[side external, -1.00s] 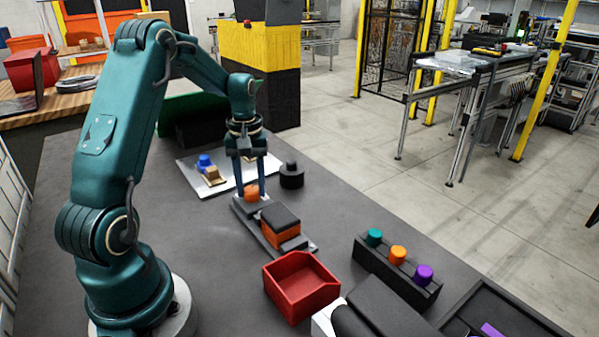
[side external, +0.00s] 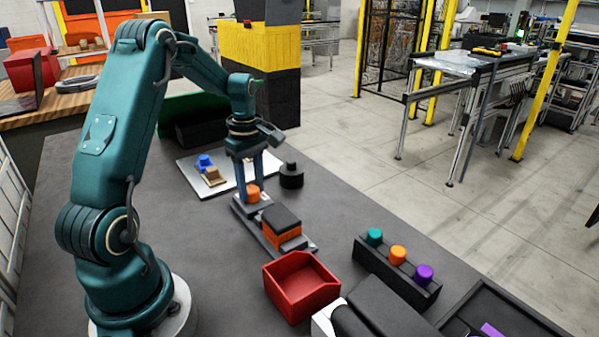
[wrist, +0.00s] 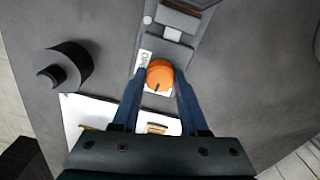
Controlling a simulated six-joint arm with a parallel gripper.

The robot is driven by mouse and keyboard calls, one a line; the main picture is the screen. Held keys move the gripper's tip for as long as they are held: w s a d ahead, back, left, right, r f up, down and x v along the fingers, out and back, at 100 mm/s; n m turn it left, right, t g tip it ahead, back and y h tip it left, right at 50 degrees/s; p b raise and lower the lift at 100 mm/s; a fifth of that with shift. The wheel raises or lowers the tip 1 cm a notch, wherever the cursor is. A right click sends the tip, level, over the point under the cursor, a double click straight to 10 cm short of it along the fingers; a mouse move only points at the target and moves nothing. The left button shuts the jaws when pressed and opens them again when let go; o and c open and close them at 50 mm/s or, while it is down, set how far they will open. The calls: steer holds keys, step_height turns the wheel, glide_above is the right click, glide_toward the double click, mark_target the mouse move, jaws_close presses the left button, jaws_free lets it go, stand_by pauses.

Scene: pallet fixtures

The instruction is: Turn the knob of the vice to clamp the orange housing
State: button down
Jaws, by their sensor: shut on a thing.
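The vice (side external: 272,246) is a long grey fixture on the dark table in the side external view. Its orange knob (side external: 253,194) is at the far end, and it shows in the wrist view (wrist: 160,73) with a dark mark on its top. My gripper (side external: 250,190) points straight down, its two blue fingers on either side of the knob, shut on it. The orange housing (side external: 286,241) sits on the vice, with a dark block (side external: 281,217) above it. I cannot tell whether the vice jaws touch the housing.
A red bin (side external: 301,289) stands in front of the vice. A dark rack (side external: 375,275) with teal, orange and purple knobs is to the right. A black round part (side external: 291,177) stands just right of my gripper. A white plate (side external: 189,171) with blue and tan parts lies behind.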

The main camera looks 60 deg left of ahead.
mark_target(251, 189)
steer(key=shift+n, duration=0.3)
stand_by(0.4)
steer(key=shift+c, duration=2.2)
jaws_free()
steer(key=shift+r, duration=0.1)
steer(key=shift+r, duration=2.5)
